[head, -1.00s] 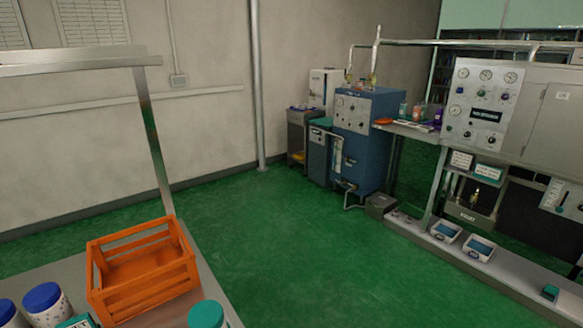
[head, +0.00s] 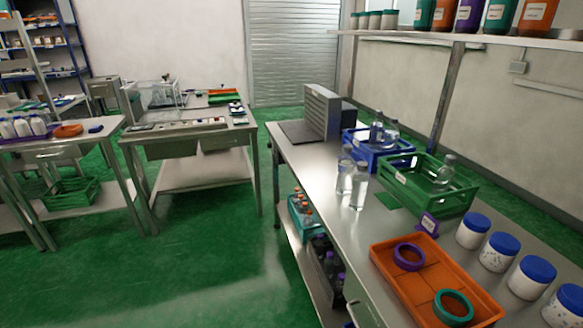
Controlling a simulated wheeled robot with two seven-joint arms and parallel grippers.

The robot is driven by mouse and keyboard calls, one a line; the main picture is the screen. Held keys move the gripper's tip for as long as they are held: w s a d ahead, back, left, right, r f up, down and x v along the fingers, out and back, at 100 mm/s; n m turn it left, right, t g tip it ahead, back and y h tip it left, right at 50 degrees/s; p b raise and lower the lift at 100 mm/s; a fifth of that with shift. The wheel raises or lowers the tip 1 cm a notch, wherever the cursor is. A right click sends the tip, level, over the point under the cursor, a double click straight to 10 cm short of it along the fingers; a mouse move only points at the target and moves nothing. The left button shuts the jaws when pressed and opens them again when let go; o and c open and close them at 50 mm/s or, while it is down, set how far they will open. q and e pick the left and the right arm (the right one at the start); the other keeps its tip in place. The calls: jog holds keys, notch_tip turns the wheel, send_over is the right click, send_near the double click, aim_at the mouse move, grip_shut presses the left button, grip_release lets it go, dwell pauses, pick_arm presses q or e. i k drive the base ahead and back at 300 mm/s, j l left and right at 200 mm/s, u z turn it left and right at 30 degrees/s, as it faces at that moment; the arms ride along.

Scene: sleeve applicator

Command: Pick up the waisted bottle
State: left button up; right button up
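Two clear bottles stand upright and close together on the metal bench (head: 318,200): a rear one (head: 345,168) and a front one (head: 359,188). More clear bottles (head: 383,135) stand in the blue crate (head: 366,154) behind them. A rounder clear bottle with a narrow neck (head: 444,174) is in the green crate (head: 420,197) to their right. At this size I cannot tell for sure which bottle is waisted. Neither of my grippers is in the head view.
An orange tray (head: 410,300) holds a purple ring (head: 408,257) and a teal ring (head: 453,307). Several blue-lidded white jars (head: 497,254) line the right side. A shelf (head: 480,40) overhangs the bench. The green floor (head: 200,260) at left is clear.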

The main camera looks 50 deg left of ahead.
aim_at(345, 165)
jog(key=u, duration=1.15)
jog(key=i+j+z, duration=0.4)
jog(key=j+z, duration=0.2)
jog(key=i+j+z, duration=0.15)
jog(key=j+z, duration=0.15)
jog(key=i+j+z, duration=0.1)
jog(key=j+z, duration=0.2)
jog(key=j, duration=0.15)
jog(key=j+z, duration=0.6)
jog(key=j, duration=0.25)
jog(key=i, duration=0.05)
